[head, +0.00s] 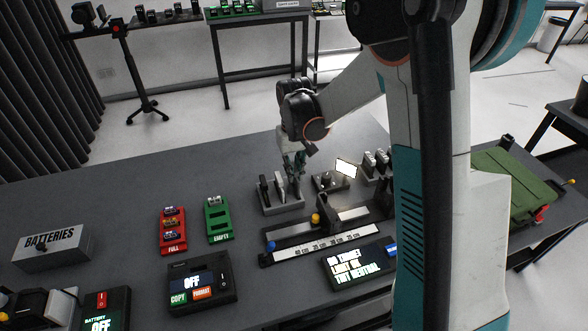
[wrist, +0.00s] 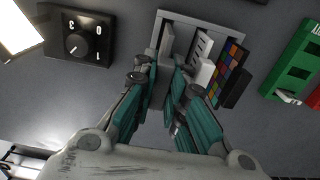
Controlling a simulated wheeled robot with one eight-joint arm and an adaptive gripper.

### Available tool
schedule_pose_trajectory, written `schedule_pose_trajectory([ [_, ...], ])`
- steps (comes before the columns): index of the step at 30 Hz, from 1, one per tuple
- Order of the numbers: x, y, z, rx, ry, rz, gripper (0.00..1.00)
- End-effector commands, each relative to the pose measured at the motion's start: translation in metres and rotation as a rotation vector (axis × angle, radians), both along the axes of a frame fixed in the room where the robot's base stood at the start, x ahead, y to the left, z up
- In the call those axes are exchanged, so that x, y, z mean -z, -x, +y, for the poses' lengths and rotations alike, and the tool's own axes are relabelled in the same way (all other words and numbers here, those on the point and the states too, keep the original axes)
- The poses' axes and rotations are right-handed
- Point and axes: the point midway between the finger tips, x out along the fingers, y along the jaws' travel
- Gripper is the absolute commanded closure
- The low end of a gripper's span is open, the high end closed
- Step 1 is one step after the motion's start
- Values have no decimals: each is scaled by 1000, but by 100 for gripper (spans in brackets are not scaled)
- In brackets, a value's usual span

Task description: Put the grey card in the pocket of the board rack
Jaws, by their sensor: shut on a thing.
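My gripper (head: 294,168) points down over the right end of the board rack (head: 284,210). In the wrist view my gripper (wrist: 163,85) is shut on the grey card (wrist: 166,45), a thin plain slab. The fingers hide part of the card. The rack also shows in the wrist view (wrist: 225,22), with the grey card at its left side, within its outline. A white card (wrist: 204,48) and a colour-patch card (wrist: 233,65) stand in the other pockets. I cannot tell how deep the grey card sits.
A dial box (wrist: 77,40) and a bright lamp panel (head: 346,168) are beside the rack. A green battery holder (head: 218,218) and a red one (head: 173,230) lie to the left. A slider rail (head: 325,245) lies in front. The table behind the rack is clear.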

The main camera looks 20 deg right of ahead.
Motion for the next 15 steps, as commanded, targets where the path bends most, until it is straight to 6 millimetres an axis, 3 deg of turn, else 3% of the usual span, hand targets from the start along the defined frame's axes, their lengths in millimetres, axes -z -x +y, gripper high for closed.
schedule_pose_trajectory([
  [15, 12, 0, 0, 0, 0, 0, 100],
])
